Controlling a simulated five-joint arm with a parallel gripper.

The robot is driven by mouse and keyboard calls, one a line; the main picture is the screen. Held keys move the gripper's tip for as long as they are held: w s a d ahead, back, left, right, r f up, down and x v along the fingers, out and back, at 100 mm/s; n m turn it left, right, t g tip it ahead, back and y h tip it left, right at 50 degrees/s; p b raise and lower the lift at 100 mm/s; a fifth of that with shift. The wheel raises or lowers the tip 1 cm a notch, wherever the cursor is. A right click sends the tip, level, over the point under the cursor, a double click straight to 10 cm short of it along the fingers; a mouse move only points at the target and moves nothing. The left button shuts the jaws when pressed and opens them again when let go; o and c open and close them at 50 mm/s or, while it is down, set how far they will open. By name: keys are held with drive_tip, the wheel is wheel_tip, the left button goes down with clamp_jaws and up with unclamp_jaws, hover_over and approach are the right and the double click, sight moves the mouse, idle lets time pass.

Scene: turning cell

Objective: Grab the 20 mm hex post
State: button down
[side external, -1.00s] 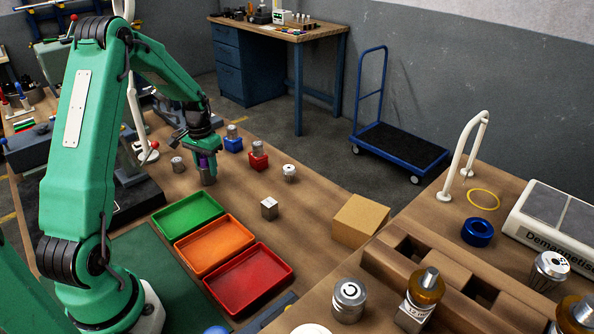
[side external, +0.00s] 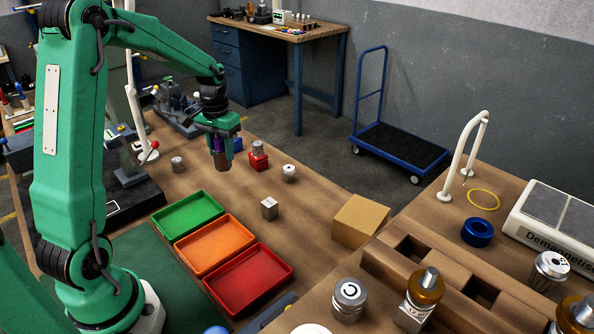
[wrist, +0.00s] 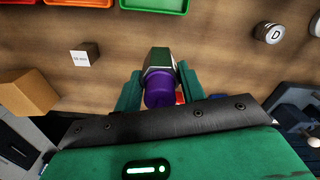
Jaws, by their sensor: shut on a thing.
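My gripper (side external: 220,145) is shut on a faceted metal post with a purple top. The purple part shows between the jaws in the side view, with the post's metal lower end (side external: 223,163) below it. In the wrist view the purple top (wrist: 160,91) is nearest and the faceted metal body (wrist: 159,60) lies beyond it, between the two green fingers. The post appears upright and raised above the bench. I see no size mark on it.
Green (side external: 188,235), orange (side external: 186,248) and red (side external: 236,293) trays stand in front. A small labelled block (side external: 269,208), a cardboard box (side external: 360,220) and a round piece (side external: 289,173) stand to the right. A red holder with a metal piece (side external: 259,160) is close beside my gripper.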

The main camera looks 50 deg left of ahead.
drive_tip(key=shift+w+d+r, duration=0.1)
drive_tip(key=shift+d+r, duration=0.35)
drive_tip(key=shift+d, duration=0.25)
drive_tip(key=shift+w+d+r, duration=0.1)
drive_tip(key=shift+d+r, duration=0.3)
drive_tip(key=shift+d, duration=0.25)
drive_tip(key=shift+w+d, duration=0.1)
